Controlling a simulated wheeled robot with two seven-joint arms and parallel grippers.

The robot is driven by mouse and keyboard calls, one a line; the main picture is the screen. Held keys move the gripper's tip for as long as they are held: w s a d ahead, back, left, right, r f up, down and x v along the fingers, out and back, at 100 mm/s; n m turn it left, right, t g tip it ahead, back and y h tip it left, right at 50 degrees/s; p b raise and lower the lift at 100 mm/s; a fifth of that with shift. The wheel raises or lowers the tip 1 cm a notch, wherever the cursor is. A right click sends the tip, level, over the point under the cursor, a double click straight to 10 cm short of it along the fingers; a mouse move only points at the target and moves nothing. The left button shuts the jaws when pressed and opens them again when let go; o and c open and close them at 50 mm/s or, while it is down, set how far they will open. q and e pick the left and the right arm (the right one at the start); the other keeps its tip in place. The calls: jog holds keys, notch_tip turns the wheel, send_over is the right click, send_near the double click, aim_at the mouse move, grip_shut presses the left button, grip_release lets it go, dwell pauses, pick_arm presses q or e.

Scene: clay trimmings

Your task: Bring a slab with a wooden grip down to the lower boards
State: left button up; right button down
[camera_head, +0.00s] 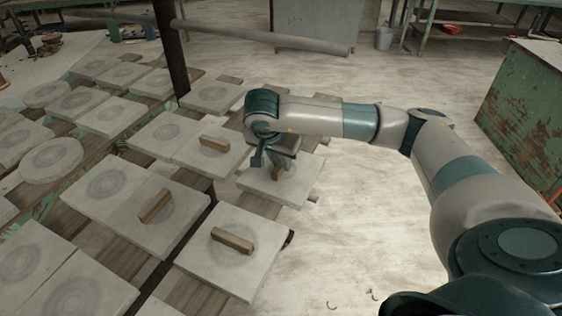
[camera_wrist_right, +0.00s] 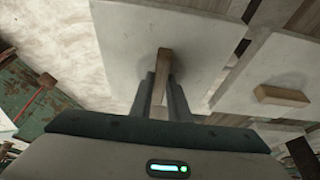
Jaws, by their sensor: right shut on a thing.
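My right gripper (camera_head: 277,168) is shut on the wooden grip (camera_wrist_right: 163,62) of a pale square slab (camera_head: 298,188). The slab also shows in the right wrist view (camera_wrist_right: 125,40). It looks about level at the right-hand edge of the rows; I cannot tell whether it touches the boards below. More slabs with wooden grips lie nearby: one behind to the left (camera_head: 190,150), one further left (camera_head: 120,210) and one in front (camera_head: 207,262). Wooden boards (camera_head: 197,182) show between the slabs. My left gripper is out of view.
Several plain square and round slabs fill the left side. A dark upright post (camera_head: 172,50) rises behind the rows. The floor (camera_head: 370,220) right of the boards is mostly clear.

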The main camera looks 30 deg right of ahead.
jog(key=shift+r, duration=0.1)
jog(key=c, duration=1.6)
grip_release()
